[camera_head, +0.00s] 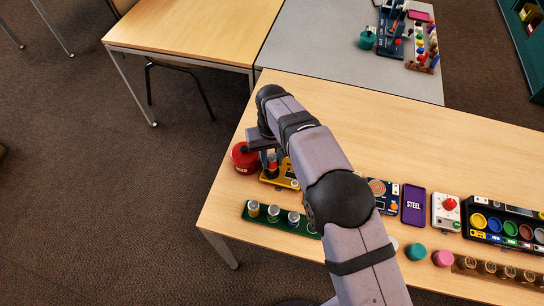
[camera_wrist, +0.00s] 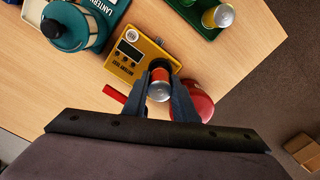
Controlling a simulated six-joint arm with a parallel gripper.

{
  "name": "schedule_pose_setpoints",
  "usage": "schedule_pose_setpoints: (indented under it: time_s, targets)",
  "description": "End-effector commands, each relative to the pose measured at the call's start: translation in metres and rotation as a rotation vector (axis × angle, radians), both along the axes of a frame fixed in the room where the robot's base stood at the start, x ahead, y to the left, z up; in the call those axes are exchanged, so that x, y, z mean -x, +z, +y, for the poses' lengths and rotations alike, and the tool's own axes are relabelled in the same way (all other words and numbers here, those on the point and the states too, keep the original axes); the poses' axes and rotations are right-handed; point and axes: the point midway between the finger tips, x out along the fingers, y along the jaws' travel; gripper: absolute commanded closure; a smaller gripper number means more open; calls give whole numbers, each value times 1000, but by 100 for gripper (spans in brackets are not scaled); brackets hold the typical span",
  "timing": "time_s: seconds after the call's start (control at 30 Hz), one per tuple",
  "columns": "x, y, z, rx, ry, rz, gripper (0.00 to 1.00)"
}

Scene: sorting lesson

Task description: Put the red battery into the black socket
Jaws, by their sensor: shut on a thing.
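My gripper (camera_wrist: 160,88) is shut on the red battery (camera_wrist: 159,90), which shows an orange-red side and a silver end between the fingers in the wrist view. The battery is over the lower right corner of a yellow tester (camera_wrist: 128,60). A dark round shape, which looks like the black socket (camera_wrist: 161,65), shows just behind the battery. I cannot tell whether the battery is inside it or above it. In the head view my gripper (camera_head: 271,160) is at the yellow tester (camera_head: 285,180), and the arm hides part of it.
A red round pot (camera_head: 244,160) stands close left of the tester. A green tray (camera_head: 264,219) with several batteries lies in front. A blue-and-purple group of cards, a white box with a red knob (camera_head: 446,211) and a paint set (camera_head: 500,222) stand to the right.

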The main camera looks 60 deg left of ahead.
Motion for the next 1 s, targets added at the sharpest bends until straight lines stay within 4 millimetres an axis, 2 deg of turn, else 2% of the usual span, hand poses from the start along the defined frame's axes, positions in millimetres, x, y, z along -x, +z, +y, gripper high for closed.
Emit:
schedule_pose_setpoints:
  time_s: [0.1, 0.3, 1.0]
  targets:
    - [0, -12, 0, -1, 0, 0, 100]
    - [0, -20, 1, -2, 0, -1, 100]
    - [0, -20, 0, -2, 0, -1, 100]
